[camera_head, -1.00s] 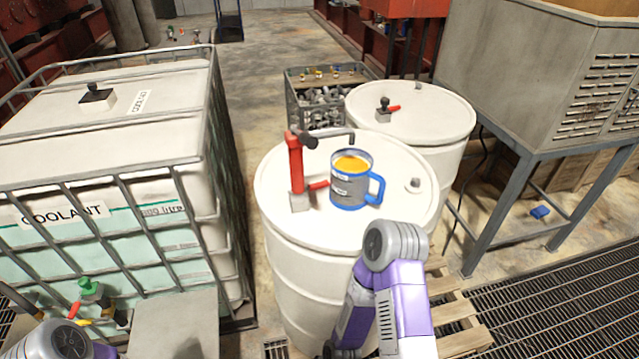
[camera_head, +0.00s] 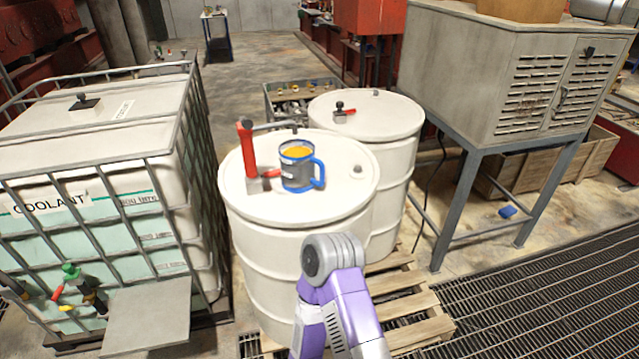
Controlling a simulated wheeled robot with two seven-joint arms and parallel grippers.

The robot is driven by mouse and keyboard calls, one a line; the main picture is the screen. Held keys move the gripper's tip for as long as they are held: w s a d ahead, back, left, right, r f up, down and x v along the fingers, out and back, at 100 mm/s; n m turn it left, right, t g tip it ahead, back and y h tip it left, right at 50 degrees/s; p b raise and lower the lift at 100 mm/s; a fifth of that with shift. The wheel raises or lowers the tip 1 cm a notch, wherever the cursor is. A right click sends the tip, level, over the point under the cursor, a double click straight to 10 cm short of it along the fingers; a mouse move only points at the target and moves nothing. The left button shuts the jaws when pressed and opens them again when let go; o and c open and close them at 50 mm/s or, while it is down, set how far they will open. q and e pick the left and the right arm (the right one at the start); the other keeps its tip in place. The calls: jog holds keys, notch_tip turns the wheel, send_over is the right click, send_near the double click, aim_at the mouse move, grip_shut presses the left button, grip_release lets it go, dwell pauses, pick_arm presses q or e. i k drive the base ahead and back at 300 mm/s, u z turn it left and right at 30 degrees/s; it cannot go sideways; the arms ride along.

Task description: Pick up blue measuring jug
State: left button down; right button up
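The blue measuring jug (camera_head: 299,172) stands upright on top of the front white drum (camera_head: 330,205). It has a blue rim, base and handle, a grey body and orange-yellow contents. Its handle points right. A red hand pump (camera_head: 248,150) stands on the drum just left of the jug, with its spout reaching over behind it. A purple and grey part of my arm is in front of the drum at the bottom, apart from the jug. Neither gripper's fingers show in this view.
A second white drum (camera_head: 385,115) stands behind right. The caged coolant tank (camera_head: 85,235) is on the left, with a plate (camera_head: 148,315) at its front. A grey louvred cabinet (camera_head: 470,90) on a steel stand is on the right. A wooden pallet (camera_head: 415,300) lies under the drums.

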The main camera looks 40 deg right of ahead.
aim_at(298, 160)
jog(key=z, duration=0.95)
jog(key=i, duration=0.2)
jog(key=u, duration=0.15)
